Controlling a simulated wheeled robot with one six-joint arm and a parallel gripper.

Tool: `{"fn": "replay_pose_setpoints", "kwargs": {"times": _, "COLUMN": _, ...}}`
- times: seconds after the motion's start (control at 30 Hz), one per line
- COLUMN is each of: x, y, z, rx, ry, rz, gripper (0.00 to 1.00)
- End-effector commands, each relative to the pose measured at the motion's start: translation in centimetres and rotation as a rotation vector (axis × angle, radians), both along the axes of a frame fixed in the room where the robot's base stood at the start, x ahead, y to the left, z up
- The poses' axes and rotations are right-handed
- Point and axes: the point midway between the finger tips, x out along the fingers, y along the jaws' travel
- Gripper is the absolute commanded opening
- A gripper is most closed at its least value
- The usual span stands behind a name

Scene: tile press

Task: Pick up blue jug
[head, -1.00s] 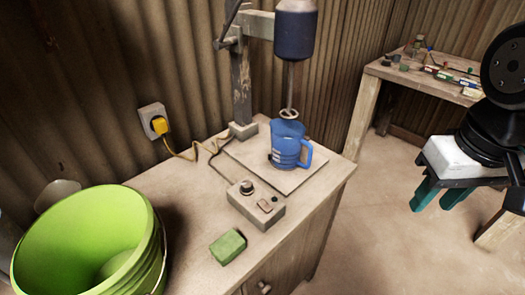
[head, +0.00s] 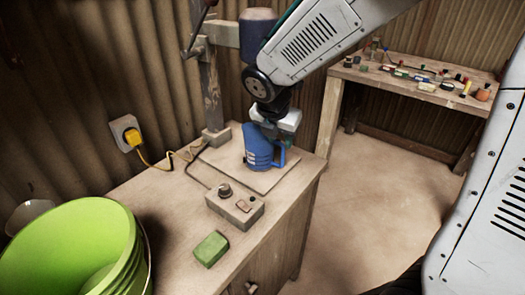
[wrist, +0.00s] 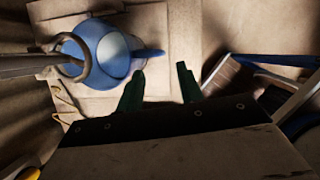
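The blue jug (head: 258,150) stands upright on a pale board (head: 285,172) under the mixer, on the wooden cabinet. Its handle points right in the head view.
The mixer (head: 258,32) and its stand (head: 210,95) rise close by the jug. A control box (head: 234,207), a green sponge (head: 211,249) and a large green bucket (head: 70,245) are nearer. A cluttered side table (head: 410,82) stands back right, with open floor before it.

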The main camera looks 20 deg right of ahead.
Motion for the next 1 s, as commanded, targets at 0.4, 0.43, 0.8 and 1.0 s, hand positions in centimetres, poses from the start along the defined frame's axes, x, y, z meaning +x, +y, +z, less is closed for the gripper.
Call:
{"fn": "replay_pose_setpoints", "kwargs": {"times": 0.4, "x": 1.3, "y": -0.9, "z": -4.6, "rx": -0.015, "ry": 0.013, "rz": 0.046, "gripper": 0.37}}
{"fn": "replay_pose_setpoints", "kwargs": {"times": 0.43, "x": 1.3, "y": -1.1, "z": -5.1, "rx": -0.016, "ry": 0.014, "rz": 0.045, "gripper": 0.37}}
{"fn": "replay_pose_setpoints", "kwargs": {"times": 0.8, "x": 2.1, "y": -1.8, "z": -7.7, "rx": -0.014, "ry": 0.009, "rz": 0.044, "gripper": 0.37}}
{"fn": "replay_pose_setpoints", "kwargs": {"times": 1.0, "x": 2.1, "y": -1.8, "z": -7.7, "rx": -0.013, "ry": 0.009, "rz": 0.043, "gripper": 0.14}}
